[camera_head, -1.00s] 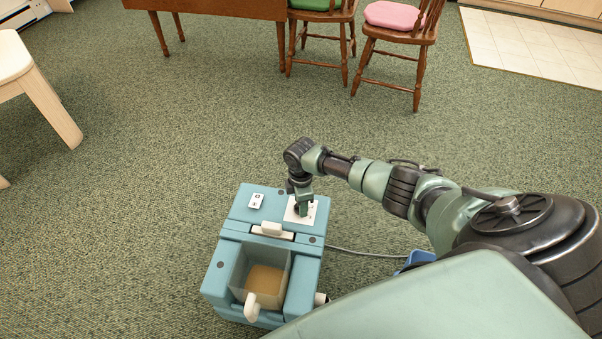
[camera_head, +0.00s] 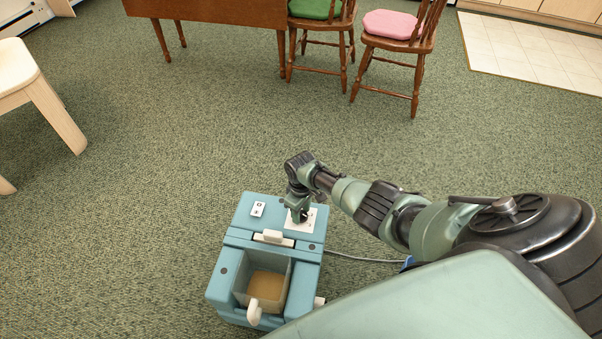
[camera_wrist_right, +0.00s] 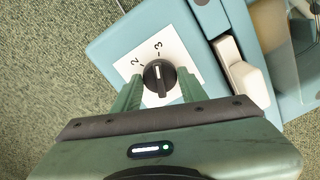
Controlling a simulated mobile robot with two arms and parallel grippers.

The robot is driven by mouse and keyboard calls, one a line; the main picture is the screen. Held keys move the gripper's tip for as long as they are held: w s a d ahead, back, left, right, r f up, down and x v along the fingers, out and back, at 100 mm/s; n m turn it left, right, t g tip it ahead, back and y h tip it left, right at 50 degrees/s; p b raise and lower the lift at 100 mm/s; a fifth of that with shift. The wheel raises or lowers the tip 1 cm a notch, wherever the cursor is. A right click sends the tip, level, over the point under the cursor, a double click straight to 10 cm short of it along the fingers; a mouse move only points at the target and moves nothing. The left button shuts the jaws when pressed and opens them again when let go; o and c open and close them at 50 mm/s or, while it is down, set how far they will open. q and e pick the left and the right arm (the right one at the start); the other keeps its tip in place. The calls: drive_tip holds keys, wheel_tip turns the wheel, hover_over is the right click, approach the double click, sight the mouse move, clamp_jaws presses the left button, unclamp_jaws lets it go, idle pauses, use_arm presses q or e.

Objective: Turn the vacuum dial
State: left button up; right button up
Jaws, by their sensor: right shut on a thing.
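The vacuum (camera_head: 231,232) is a teal box on the carpet in the head view. Its black dial (camera_wrist_right: 159,77) sits on a white panel (camera_wrist_right: 183,48) marked with numbers, of which 2 and 3 show in the wrist view. The dial's white pointer line points close to the 3. My right gripper (camera_head: 299,216) reaches down onto this panel (camera_head: 312,219). In the wrist view its two green fingers (camera_wrist_right: 158,92) stand on either side of the dial and are shut on it. My left gripper is not in view.
The vacuum has an open bin (camera_head: 282,265) with tan contents, a white latch (camera_head: 272,237) and a switch (camera_head: 258,209). A grey cord (camera_head: 365,259) runs right. Chairs (camera_head: 392,26) and a wooden table (camera_head: 205,8) stand farther back; carpet between is clear.

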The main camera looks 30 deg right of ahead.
sight(301, 213)
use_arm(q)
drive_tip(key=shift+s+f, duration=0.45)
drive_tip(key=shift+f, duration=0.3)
use_arm(e)
drive_tip(key=shift+m, duration=0.7)
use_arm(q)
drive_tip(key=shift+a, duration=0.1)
use_arm(e)
drive_tip(key=o, duration=1.4)
drive_tip(key=shift+c, duration=0.2)
wheel_tip(301, 213, up, 8)
drive_tip(key=p, duration=0.9)
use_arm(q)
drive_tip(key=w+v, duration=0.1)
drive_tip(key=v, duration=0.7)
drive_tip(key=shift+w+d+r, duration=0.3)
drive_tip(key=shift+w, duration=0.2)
